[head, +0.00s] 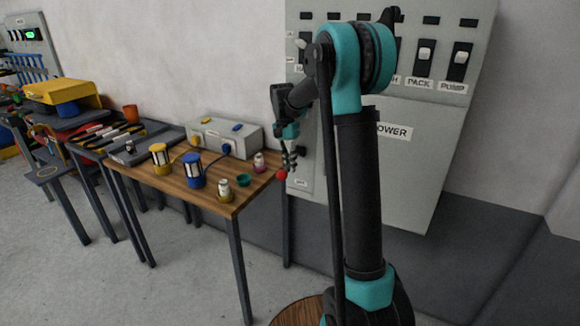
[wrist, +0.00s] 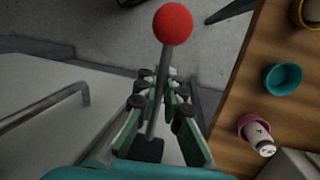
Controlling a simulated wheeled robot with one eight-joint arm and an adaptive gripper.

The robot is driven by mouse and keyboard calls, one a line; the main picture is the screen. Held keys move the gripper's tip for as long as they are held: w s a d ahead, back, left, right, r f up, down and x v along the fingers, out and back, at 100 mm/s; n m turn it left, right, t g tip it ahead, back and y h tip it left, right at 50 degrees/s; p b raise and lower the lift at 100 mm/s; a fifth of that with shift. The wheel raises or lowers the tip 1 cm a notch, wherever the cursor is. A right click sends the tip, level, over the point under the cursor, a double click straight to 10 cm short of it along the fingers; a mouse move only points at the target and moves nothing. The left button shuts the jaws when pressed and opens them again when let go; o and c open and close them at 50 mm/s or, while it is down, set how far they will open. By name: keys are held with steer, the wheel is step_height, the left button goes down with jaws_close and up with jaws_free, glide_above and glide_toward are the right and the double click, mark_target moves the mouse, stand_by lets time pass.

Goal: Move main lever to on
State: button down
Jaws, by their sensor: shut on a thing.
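The main lever has a red ball knob (head: 282,175), seen in the head view at the left edge of the grey cabinet (head: 400,170). In the wrist view the red ball (wrist: 173,24) tops a thin grey shaft (wrist: 157,110) that runs to a dark base. My gripper (wrist: 160,88) has its fingers on both sides of this shaft and is shut on it, below the ball. In the head view my gripper (head: 289,155) points down and the knob hangs just under its tips, so the lever points downward. Most of the shaft is hidden there.
A wooden table (head: 235,208) stands left of the cabinet, close to my gripper. It holds a teal cup (head: 243,180), small bottles, yellow and blue lantern-like items and a grey box (head: 222,137). Cabinet switches include PACK (head: 425,55) and PUMP (head: 460,60). My arm hides part of the cabinet.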

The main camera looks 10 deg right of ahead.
steer(key=c, duration=1.6)
jaws_free()
steer(key=shift+r, duration=0.1)
steer(key=v, duration=1.1)
steer(key=shift+w+r, duration=0.15)
steer(key=shift+r, duration=0.25)
